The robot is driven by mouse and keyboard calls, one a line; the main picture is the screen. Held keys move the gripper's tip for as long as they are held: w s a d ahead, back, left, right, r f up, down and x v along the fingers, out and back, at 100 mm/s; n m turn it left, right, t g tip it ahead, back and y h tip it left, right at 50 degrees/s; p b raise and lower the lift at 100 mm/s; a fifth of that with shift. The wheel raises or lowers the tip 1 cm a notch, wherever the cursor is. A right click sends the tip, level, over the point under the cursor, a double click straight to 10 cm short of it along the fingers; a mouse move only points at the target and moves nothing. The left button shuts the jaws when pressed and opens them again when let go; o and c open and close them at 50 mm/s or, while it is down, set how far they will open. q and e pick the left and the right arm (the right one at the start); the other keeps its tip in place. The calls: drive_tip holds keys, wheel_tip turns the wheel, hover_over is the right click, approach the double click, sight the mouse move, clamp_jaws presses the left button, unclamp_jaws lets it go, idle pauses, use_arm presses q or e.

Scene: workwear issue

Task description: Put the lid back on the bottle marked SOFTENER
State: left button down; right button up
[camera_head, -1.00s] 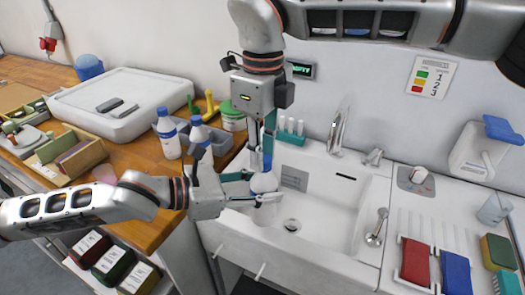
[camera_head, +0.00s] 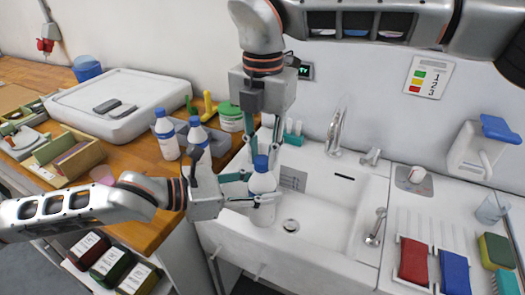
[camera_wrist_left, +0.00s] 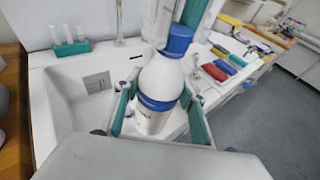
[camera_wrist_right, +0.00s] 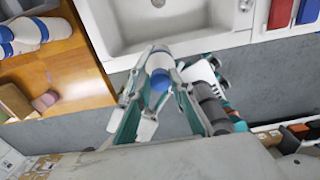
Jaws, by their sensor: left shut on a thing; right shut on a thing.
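A white bottle (camera_head: 262,186) with a blue band stands upright between the fingers of my left gripper (camera_head: 252,190), over the front left of the sink. The left gripper is shut on its body. A blue lid (camera_head: 261,163) sits at the bottle's top; it also shows in the left wrist view (camera_wrist_left: 178,40). My right gripper (camera_head: 264,150) points down from above and is shut on the lid, with a finger on either side. The right wrist view shows the lid (camera_wrist_right: 160,81) between the fingers. The bottle's marking is not legible, and I cannot tell how tight the lid is.
The white sink (camera_head: 325,215) lies under and right of the bottle, with a tap (camera_head: 337,132) behind. Two blue-capped bottles (camera_head: 166,138) (camera_head: 198,137) and a green-white tub (camera_head: 230,117) stand on the wooden counter at left. Red and blue packs (camera_head: 414,260) lie at right.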

drive_tip(key=o, duration=0.7)
drive_tip(key=shift+o, duration=0.2)
wheel_tip(320, 180, up, 12)
idle(0.5)
